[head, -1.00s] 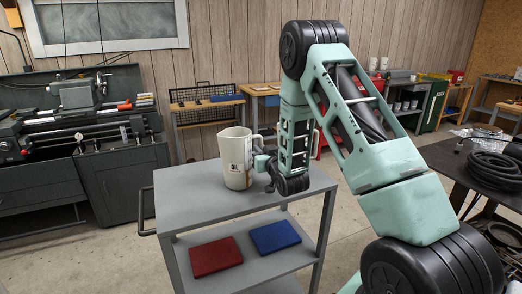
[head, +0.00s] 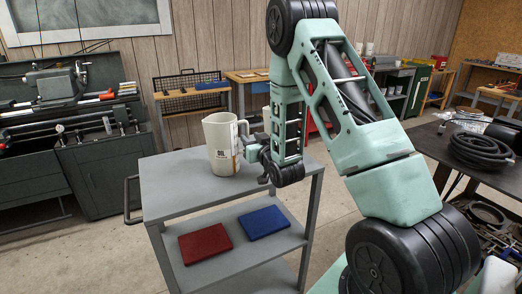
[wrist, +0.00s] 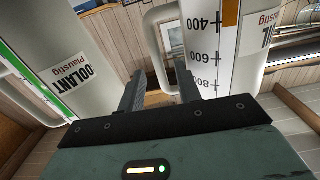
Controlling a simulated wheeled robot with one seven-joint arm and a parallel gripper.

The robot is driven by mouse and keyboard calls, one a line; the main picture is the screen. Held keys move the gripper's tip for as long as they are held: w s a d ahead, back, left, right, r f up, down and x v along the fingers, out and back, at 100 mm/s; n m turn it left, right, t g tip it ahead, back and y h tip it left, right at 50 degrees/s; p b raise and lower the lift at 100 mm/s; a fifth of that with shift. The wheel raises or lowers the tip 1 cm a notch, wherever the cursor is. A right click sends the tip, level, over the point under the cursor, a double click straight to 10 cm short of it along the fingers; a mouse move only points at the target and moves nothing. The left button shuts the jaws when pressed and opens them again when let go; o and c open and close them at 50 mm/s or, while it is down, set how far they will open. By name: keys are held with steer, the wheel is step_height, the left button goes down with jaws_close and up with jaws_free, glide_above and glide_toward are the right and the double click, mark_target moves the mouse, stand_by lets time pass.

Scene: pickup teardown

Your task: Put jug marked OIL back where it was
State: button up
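A second jug, marked COOLANT (wrist: 62,65), is close at the left in the wrist view. In the head view my arm hides most of the area behind it.
A red book (head: 205,244) and a blue book (head: 264,222) lie on the cart's lower shelf. A lathe (head: 60,110) stands at the left. A dark table (head: 430,147) with coiled hose (head: 482,152) is at the right. Floor is open between cart and table.

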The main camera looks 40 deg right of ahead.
steer(key=p+v, duration=0.2)
steer(key=v, duration=0.6)
steer(key=w+a+n+g+y, duration=0.2)
steer(key=w+a+g+y, duration=0.15)
steer(key=a, duration=0.85)
steer(key=s+a+n+g+y, duration=0.3)
steer(key=s+a+g+y, duration=0.15)
steer(key=a, duration=0.85)
steer(key=s+a+r+n+g, duration=0.1)
steer(key=s+a+n+g, duration=0.1)
steer(key=s, duration=0.6)
steer(key=s+a+r+n+g+h, duration=0.1)
steer(key=s+a+g, duration=0.3)
steer(key=s, duration=0.5)
steer(key=s+a+r+n+g+h, duration=0.1)
steer(key=s+a+r+n+g, duration=0.2)
steer(key=s, duration=0.6)
steer(key=shift+a, duration=0.25)
steer(key=shift+w, duration=0.1)
